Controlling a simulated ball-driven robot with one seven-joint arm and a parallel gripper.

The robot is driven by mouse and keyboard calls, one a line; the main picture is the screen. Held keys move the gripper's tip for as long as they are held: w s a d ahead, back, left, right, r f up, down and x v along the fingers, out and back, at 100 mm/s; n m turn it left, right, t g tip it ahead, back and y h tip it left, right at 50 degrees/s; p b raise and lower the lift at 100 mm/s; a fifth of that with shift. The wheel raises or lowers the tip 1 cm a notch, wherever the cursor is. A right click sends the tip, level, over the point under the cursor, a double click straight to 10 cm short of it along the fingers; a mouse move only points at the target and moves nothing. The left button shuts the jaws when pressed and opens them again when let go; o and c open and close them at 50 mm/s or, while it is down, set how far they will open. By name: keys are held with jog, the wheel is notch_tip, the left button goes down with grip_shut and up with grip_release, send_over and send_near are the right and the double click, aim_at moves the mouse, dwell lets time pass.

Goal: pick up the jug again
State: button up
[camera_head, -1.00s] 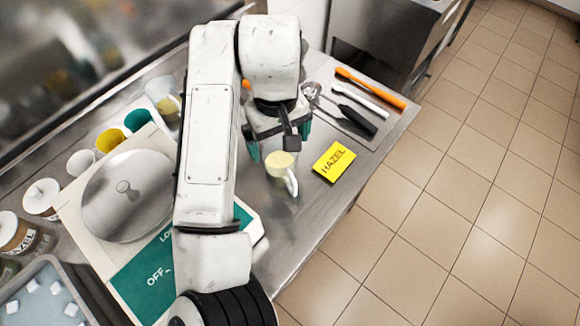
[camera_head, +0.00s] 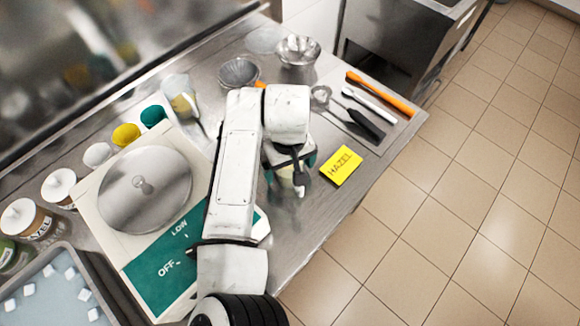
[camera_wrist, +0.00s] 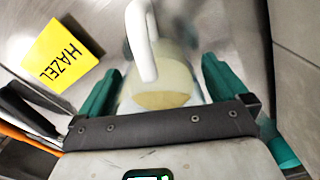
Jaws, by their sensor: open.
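The jug (camera_wrist: 175,75) is pale and see-through, with a white handle (camera_wrist: 140,42) and a yellowish content. In the wrist view it stands between my two teal fingers, with some space at its sides. In the head view my gripper (camera_head: 291,172) is over the jug and hides most of it; only a white bit of the handle (camera_head: 299,188) shows below. My gripper is open around the jug. Whether either finger touches it I cannot tell.
A yellow HAZEL card (camera_head: 341,166) lies right of the jug. Utensils, including an orange-handled one (camera_head: 380,93), lie beyond it. Metal bowls (camera_head: 298,50) stand at the back. The counter's front edge is close.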

jog(key=shift+c, duration=0.3)
jog(key=c, duration=1.1)
jog(key=shift+r, duration=0.1)
